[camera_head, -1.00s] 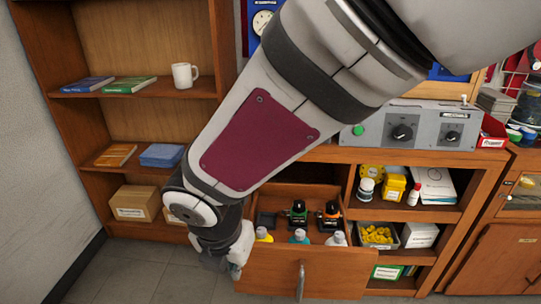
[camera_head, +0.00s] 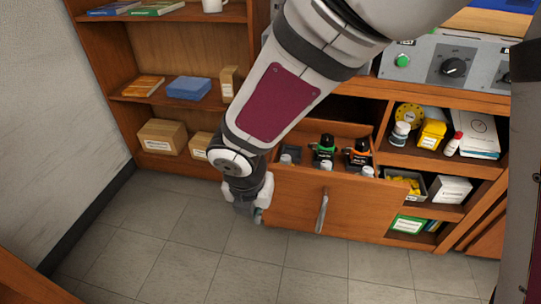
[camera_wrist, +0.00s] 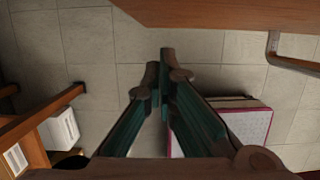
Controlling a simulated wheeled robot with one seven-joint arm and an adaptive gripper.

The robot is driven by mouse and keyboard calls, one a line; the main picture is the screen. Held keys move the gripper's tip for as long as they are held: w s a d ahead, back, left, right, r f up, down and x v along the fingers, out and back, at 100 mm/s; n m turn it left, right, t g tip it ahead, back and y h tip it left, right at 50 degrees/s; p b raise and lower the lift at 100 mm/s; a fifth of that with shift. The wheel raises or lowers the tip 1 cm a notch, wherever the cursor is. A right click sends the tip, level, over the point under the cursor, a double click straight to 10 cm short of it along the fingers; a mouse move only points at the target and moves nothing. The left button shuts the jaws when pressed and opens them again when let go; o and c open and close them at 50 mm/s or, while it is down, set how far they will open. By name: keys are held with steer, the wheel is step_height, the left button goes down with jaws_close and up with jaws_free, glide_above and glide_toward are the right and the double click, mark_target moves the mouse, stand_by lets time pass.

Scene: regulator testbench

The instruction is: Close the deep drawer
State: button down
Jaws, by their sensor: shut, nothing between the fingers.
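The deep drawer (camera_head: 290,205) is pulled out of the wooden bench, with its brown front facing me and a vertical metal handle (camera_head: 321,212) on it. My gripper (camera_head: 257,216) is at the left edge of the drawer front, pointing down, shut and empty. In the wrist view, the shut fingertips (camera_wrist: 165,62) are over floor tiles. The drawer front (camera_wrist: 235,12) and its handle (camera_wrist: 273,52) show at the upper right. I cannot tell whether the gripper touches the drawer.
A bookshelf (camera_head: 120,62) with books and boxes stands left of the drawer. Open shelves (camera_head: 440,165) with bottles and boxes are at its right, under a grey control unit (camera_head: 445,62). The tiled floor (camera_head: 190,240) in front is clear.

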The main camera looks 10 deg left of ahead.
steer(key=shift+w, duration=0.85)
